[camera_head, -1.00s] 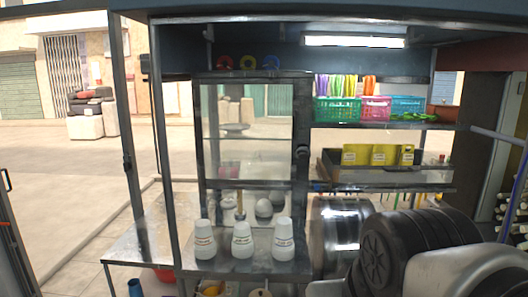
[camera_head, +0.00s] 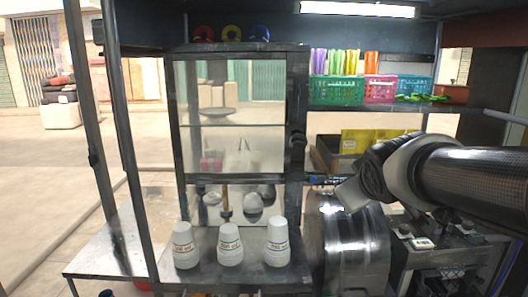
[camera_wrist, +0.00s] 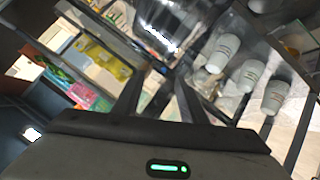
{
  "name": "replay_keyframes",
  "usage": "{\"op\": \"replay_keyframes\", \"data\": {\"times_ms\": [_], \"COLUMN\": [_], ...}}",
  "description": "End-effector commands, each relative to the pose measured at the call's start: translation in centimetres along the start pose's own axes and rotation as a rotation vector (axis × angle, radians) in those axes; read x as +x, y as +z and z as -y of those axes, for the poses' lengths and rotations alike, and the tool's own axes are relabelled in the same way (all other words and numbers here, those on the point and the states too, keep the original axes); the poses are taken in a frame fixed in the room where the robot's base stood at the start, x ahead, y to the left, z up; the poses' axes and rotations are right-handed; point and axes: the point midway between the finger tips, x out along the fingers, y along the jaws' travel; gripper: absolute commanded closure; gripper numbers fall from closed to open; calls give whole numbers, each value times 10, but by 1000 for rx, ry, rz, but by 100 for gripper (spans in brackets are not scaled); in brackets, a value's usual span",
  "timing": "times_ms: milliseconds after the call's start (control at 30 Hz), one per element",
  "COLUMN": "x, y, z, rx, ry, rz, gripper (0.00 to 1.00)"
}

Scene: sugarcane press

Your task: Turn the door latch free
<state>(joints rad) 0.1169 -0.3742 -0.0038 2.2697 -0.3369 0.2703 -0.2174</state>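The glass-fronted cabinet door (camera_head: 236,122) has a dark metal frame and is upright and closed-looking in the head view. A small dark knob-like part, which looks like the latch (camera_head: 298,141), sits on the right post of the frame; its exact turn is too small to tell. My gripper (camera_head: 313,182) reaches in from the right, just right of that post and lower than the latch. In the wrist view my gripper's two fingers (camera_wrist: 158,98) are spread apart with nothing clearly between them. I cannot make out the latch in the wrist view.
Three white bottles (camera_head: 230,245) stand on the metal counter in front of the cabinet. A steel drum (camera_head: 350,245) lies below my gripper. A yellow box (camera_head: 375,142) and coloured baskets (camera_head: 337,91) fill the right shelves. Open pavement lies at the left.

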Motion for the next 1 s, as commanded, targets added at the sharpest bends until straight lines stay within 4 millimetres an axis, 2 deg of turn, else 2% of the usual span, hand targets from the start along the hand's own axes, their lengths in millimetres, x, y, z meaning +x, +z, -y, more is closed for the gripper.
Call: {"op": "replay_keyframes", "data": {"times_ms": [33,100,167,233,333,467,667,767,1000], "x": [29,62,91,120,149,168,175,181,214], "y": [-11,-37,-59,-80,-94,-96,-98,-107,-140], "z": [-13,-33,-43,-46,-37,-20,-7,-4,7], "rx": [-85,-242,-394,-566,-768,-929,-1006,-1006,-1002], "ry": [40,100,142,175,190,184,174,173,173], "rz": [-59,-173,-284,-413,-581,-743,-837,-840,-839], "gripper": [61,61,61,61,61,61,61,61,61]}}
